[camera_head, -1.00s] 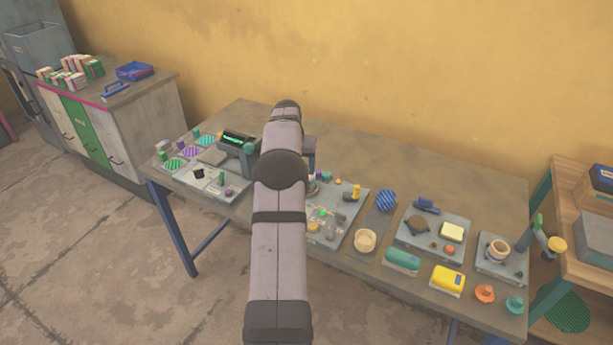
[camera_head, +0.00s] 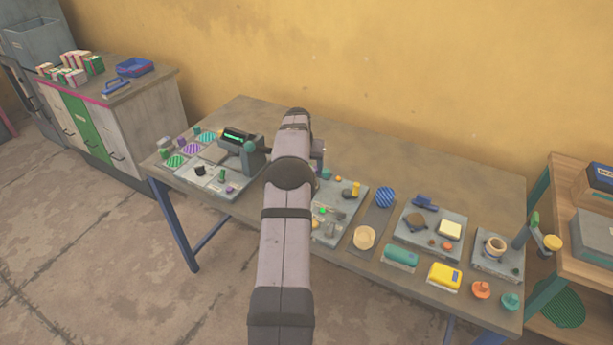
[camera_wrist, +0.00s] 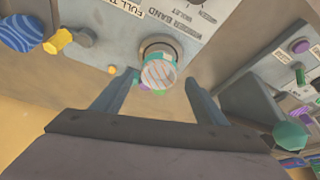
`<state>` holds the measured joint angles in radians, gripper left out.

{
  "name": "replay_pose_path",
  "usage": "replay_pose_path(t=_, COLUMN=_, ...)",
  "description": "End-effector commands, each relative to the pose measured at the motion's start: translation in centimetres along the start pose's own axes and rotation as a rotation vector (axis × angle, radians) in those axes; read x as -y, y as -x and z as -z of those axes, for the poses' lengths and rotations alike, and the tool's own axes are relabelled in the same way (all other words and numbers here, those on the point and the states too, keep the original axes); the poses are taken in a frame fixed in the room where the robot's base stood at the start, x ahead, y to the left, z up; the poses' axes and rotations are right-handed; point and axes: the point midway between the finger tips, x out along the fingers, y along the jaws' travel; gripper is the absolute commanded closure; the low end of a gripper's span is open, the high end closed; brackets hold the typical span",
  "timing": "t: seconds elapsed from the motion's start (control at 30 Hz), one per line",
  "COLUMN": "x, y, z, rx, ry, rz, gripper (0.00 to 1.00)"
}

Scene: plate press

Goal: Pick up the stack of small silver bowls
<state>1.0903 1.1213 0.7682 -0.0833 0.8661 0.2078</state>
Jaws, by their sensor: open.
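My gripper (camera_wrist: 160,82) is open and empty in the wrist view, with its two fingers pointing at a grey labelled panel (camera_wrist: 112,32). Between and just beyond the fingertips is a round piece (camera_wrist: 159,73) with a teal edge and a pale striped face, by a dark-rimmed ring on the panel. I cannot make out a stack of small silver bowls for certain in either view. A small pale grey piece (camera_head: 166,142) stands at the table's far left, too small to identify. In the head view my arm hides the gripper.
The grey table (camera_head: 430,158) carries several panels and parts. A device with a green display (camera_head: 238,136) stands left of my arm. The table's back strip is mostly clear.

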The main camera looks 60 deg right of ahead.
Motion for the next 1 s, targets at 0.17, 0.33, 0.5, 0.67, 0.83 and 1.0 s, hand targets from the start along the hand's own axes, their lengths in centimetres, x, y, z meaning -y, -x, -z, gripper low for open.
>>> replay_pose_path(t=0.17, x=-0.3, y=-1.6, z=0.1, rx=0.003, ry=-0.001, rz=0.0, gripper=0.34)
replay_pose_path(t=0.33, x=-0.3, y=-3.1, z=0.1, rx=0.0, ry=-0.001, rz=0.0, gripper=0.34)
replay_pose_path(t=0.5, x=-0.3, y=-3.8, z=0.1, rx=0.0, ry=-0.001, rz=0.0, gripper=0.34)
replay_pose_path(t=0.67, x=-0.3, y=-4.0, z=0.1, rx=-0.001, ry=-0.001, rz=0.0, gripper=0.34)
replay_pose_path(t=0.83, x=-0.3, y=-4.0, z=0.0, rx=-0.001, ry=-0.001, rz=0.0, gripper=0.43)
replay_pose_path(t=1.0, x=-0.3, y=-3.9, z=0.0, rx=0.0, ry=-0.001, rz=0.0, gripper=0.81)
